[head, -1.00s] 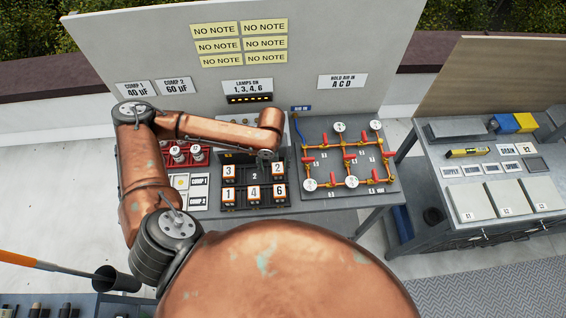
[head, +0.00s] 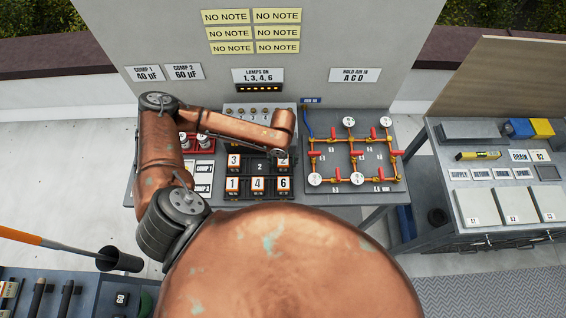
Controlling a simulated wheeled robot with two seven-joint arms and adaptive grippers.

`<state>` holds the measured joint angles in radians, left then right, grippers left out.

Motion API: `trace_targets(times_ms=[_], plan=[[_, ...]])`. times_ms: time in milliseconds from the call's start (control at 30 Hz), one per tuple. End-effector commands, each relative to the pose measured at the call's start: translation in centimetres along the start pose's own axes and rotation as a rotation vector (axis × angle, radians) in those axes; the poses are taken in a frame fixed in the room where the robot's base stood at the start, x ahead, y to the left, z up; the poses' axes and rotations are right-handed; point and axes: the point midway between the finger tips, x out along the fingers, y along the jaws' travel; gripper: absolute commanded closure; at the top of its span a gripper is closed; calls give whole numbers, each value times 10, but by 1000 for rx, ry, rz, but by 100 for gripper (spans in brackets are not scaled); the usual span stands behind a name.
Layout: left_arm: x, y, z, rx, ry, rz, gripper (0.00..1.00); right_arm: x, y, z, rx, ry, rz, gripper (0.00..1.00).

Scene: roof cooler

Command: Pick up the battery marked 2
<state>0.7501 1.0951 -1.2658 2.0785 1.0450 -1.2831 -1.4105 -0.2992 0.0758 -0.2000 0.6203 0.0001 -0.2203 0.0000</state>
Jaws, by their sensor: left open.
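My right gripper is out of view.
A pipe board with red valves and white gauges (head: 350,150) stands right of the rack. A red holder with white capacitors (head: 203,141) is to its left. A second bench (head: 440,200) stands at the right.

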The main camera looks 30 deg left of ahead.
Motion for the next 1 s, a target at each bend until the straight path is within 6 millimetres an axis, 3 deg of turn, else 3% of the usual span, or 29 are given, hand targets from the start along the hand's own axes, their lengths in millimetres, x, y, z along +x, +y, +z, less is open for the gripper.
trace_targets(times_ms=[167,600,1000], plan=[[0,0,0,1,-1,-1,46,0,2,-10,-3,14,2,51],[-1,0,0,0,-1,-1,76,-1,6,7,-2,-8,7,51],[-1,-1,1,1,-2,-2,100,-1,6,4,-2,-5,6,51]])
